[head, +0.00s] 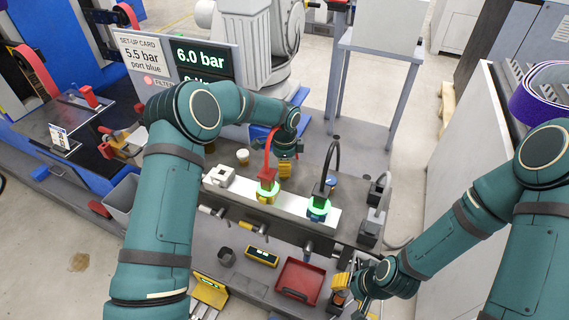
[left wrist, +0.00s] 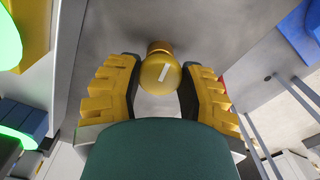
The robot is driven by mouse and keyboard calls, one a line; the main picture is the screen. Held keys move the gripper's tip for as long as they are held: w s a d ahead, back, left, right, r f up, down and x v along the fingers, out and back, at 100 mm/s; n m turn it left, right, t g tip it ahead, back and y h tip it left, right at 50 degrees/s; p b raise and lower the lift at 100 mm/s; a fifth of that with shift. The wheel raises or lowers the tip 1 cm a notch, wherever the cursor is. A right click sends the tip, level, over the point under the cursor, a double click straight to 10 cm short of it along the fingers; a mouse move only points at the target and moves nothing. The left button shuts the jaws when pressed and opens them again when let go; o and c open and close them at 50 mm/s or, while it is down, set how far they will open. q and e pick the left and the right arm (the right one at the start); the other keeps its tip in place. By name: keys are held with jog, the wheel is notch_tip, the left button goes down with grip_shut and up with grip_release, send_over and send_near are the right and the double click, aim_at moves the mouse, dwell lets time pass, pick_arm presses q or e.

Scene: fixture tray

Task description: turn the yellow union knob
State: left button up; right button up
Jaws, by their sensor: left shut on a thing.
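The round yellow knob (left wrist: 158,74), with a white mark on its face, sits between the two yellow finger pads of my left gripper (left wrist: 160,80) in the left wrist view. The pads press on it from both sides, so the gripper is shut on it. In the head view my left gripper (head: 286,167) is behind the fixture strip, and I cannot make out the knob there. My right gripper (head: 342,288) is at the lower right, near the front of the bench; its jaws are too small and covered to read.
A yellow fitting (head: 267,196) with a red hose and a blue fitting (head: 318,209) with a black hose stand on a white strip, both ringed in green light. A display (head: 204,55) reads 6.0 bar. A set-up card (head: 140,57) reads 5.5 bar, port blue. A red tray (head: 300,281) lies in front.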

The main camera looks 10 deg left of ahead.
pick_arm(q)
jog(key=shift+m, duration=1.1)
jog(key=o, duration=1.2)
notch_tip(320, 180, up, 12)
